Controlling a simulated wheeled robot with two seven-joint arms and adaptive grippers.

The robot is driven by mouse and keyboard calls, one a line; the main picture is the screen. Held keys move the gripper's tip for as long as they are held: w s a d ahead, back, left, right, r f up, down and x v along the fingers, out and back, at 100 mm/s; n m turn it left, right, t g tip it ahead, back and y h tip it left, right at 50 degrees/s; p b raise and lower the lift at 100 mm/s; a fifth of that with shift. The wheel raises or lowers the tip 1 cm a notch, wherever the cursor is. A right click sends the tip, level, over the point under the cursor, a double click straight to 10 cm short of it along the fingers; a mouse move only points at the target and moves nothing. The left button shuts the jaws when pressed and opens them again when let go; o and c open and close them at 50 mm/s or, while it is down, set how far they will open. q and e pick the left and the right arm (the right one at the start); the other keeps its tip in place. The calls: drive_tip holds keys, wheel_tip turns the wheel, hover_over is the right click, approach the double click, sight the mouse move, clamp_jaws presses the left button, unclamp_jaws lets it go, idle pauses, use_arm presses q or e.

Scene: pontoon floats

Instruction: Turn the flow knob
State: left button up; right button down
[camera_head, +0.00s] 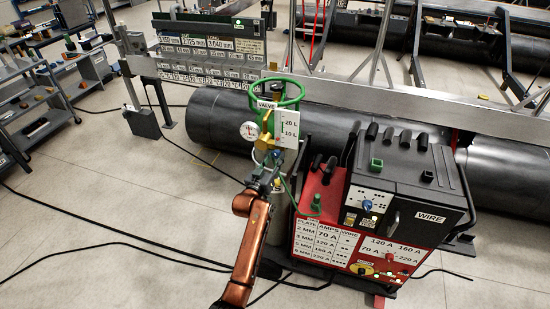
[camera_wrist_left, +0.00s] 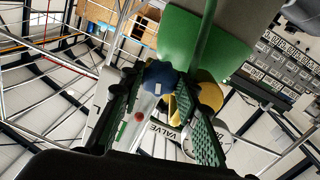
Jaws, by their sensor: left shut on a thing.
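The gas valve assembly stands at the middle of the head view, with a green handwheel (camera_head: 277,92), a round white gauge (camera_head: 250,131), a yellow regulator body (camera_head: 264,141) and a white flow scale (camera_head: 288,128) marked 20 L and 10 L. In the left wrist view a blue knob (camera_wrist_left: 160,78) sits between the fingertips of my left gripper (camera_wrist_left: 168,85), in front of yellow and green parts. My right gripper is not in view.
A red and black welding machine (camera_head: 335,225) stands close on the right. Large dark pipes (camera_head: 340,122) lie behind. Black cables (camera_head: 115,240) run over the open floor at left. A shelf cart (camera_head: 40,105) stands at far left.

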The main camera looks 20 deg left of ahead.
use_arm(q)
drive_tip(key=shift+r+n+p, duration=0.1)
drive_tip(key=shift+n+p, duration=0.5)
drive_tip(key=shift+n, duration=0.9)
drive_tip(key=o, duration=1.2)
drive_tip(key=shift+c, duration=0.2)
drive_tip(key=s+a, duration=0.1)
drive_tip(key=s, duration=1.1)
drive_tip(key=shift+f, duration=0.3)
